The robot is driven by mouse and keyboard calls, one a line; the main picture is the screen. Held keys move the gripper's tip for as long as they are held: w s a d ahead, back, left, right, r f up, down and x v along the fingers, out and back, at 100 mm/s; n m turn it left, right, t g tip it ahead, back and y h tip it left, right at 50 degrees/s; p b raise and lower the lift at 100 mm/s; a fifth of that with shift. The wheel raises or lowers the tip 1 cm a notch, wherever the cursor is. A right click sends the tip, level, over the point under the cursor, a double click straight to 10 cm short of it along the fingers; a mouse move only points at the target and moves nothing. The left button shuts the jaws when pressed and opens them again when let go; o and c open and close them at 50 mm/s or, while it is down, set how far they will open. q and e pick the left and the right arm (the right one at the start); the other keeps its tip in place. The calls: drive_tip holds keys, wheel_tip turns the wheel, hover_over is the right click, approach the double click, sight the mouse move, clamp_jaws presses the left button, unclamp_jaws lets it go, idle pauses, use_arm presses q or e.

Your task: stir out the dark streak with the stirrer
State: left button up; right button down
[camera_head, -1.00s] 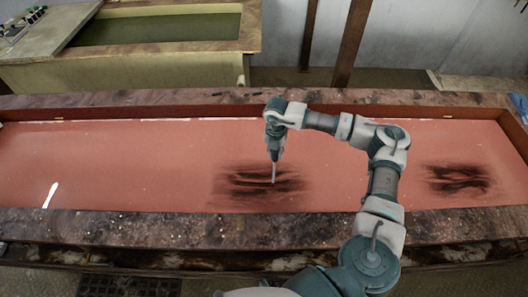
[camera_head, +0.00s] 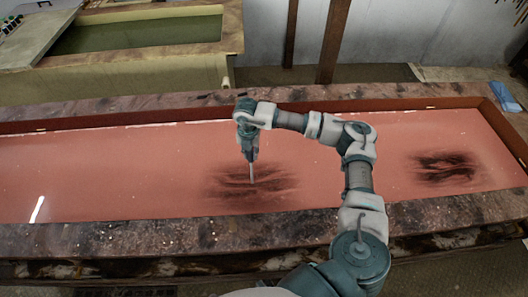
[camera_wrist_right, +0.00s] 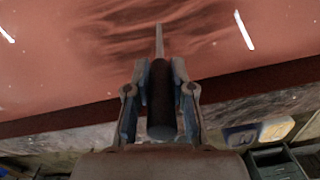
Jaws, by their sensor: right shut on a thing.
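My right gripper (camera_head: 250,156) is shut on the stirrer (camera_head: 252,174), which points down with its tip at the dark streak. In the right wrist view the gripper (camera_wrist_right: 160,80) grips the stirrer's dark handle (camera_wrist_right: 161,105), and its thin pale rod (camera_wrist_right: 159,40) reaches into the red liquid. A dark streak (camera_head: 262,188) lies around the tip. A second dark streak (camera_head: 445,167) lies further right in the same liquid. The liquid (camera_head: 110,165) fills a long trough. My left gripper is not in view.
The trough's mottled rim (camera_head: 130,238) runs along the near side. Behind it stands another vat (camera_head: 140,75) with greenish liquid (camera_head: 140,33). A blue cloth-like thing (camera_head: 505,96) lies at the right rim. The left part of the liquid is clear.

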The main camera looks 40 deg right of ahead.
drive_tip(key=w+a, duration=0.6)
drive_tip(key=a, duration=0.3)
drive_tip(key=s+d, duration=0.2)
drive_tip(key=d, duration=0.1)
drive_tip(key=s+d, duration=0.1)
drive_tip(key=d, duration=0.2)
drive_tip(key=s+d, duration=0.2)
drive_tip(key=shift+s+d, duration=0.3)
drive_tip(key=shift+d, duration=0.1)
drive_tip(key=shift+a, duration=0.1)
drive_tip(key=s+d, duration=0.5)
drive_tip(key=d, duration=0.4)
drive_tip(key=w+a, duration=0.5)
drive_tip(key=a, duration=0.4)
drive_tip(key=w+a, duration=0.5)
drive_tip(key=a, duration=0.4)
drive_tip(key=s+d, duration=0.1)
drive_tip(key=d, duration=0.2)
drive_tip(key=s+d, duration=0.2)
drive_tip(key=d, duration=0.1)
drive_tip(key=s+d, duration=0.2)
drive_tip(key=d, duration=0.1)
drive_tip(key=shift+d+p, duration=0.1)
drive_tip(key=shift+p, duration=0.3)
